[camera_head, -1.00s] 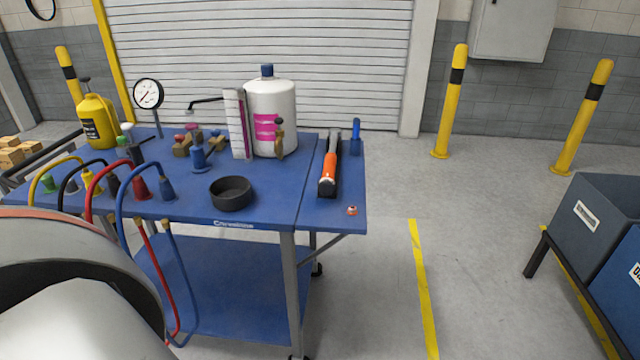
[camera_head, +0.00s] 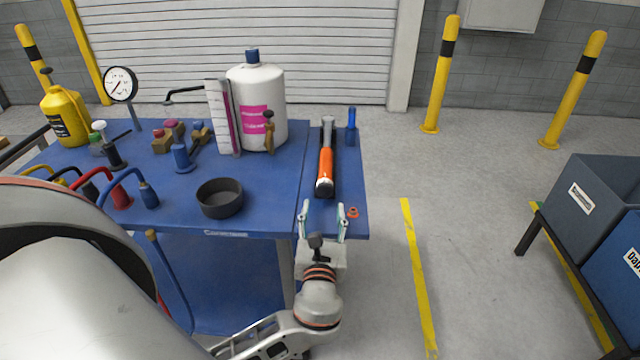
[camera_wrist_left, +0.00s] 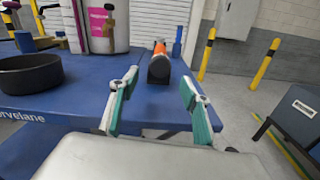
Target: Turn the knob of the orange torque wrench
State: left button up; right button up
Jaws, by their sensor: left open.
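The orange torque wrench (camera_head: 325,165) lies on the right end of the blue cart top, its dark round end toward me and its grey metal end away. It also shows in the left wrist view (camera_wrist_left: 159,63), beyond the fingers and seen end-on. My left gripper (camera_head: 320,212) is open and empty at the cart's front edge, just short of the wrench's near end. Its two fingers show in the left wrist view (camera_wrist_left: 154,98), spread apart with the wrench end in line between them. My right gripper is not in view.
On the blue cart (camera_head: 262,190) stand a black bowl (camera_head: 220,198), a white bottle (camera_head: 258,105), a blue holder (camera_head: 351,127) and a small orange piece (camera_head: 353,212) right of my gripper. A grey bin (camera_head: 575,190) stands at right; the floor between is clear.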

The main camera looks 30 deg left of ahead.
aim_at(324, 192)
pick_arm(q)
jog(key=shift+x, duration=3.95)
jog(key=c, duration=1.1)
jog(key=shift+p, duration=0.3)
